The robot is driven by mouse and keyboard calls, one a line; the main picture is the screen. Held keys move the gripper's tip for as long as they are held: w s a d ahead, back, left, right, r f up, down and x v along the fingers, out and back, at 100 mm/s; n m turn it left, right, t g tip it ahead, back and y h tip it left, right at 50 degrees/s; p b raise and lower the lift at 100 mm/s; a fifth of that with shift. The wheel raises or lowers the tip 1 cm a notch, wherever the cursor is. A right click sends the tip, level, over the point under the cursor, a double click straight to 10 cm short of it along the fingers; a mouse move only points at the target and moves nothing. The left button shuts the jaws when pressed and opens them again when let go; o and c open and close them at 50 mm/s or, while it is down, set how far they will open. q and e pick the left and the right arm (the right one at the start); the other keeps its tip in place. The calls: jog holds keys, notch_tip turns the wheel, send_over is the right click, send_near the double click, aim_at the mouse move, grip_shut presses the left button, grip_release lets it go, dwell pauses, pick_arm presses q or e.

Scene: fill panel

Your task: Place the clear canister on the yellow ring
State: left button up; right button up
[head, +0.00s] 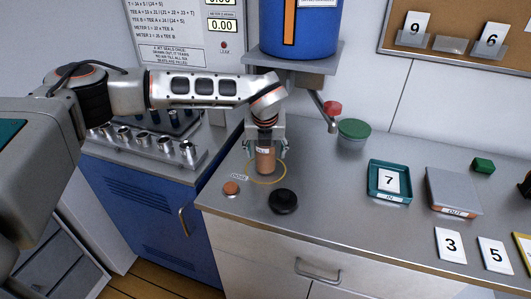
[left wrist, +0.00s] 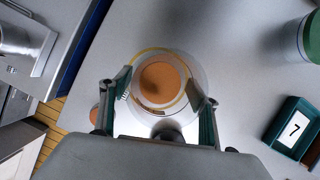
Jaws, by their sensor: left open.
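The clear canister (head: 265,160), with orange-brown contents, stands upright on the counter within the yellow ring (head: 248,177) marked near the word DOSE. From above, the left wrist view shows the canister (left wrist: 162,82) with part of the yellow ring (left wrist: 150,51) around it. My left gripper (head: 266,148) is open, pointing down, with one finger on each side of the canister. In the left wrist view the gripper (left wrist: 160,103) has its fingertips beside the canister's wall; whether they touch it I cannot tell. My right gripper is in neither view.
A black knob (head: 283,201) and an orange button (head: 231,188) are in front of the ring. A red-handled valve (head: 332,109) and a green-lidded container (head: 353,132) stand to the right. Farther right are a teal IN tray (head: 370,190) and an OUT platform (head: 455,190).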

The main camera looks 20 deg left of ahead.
pick_arm(q)
jog(key=v, duration=1.1)
jog(key=shift+b, duration=0.4)
jog(key=shift+s+f, duration=0.1)
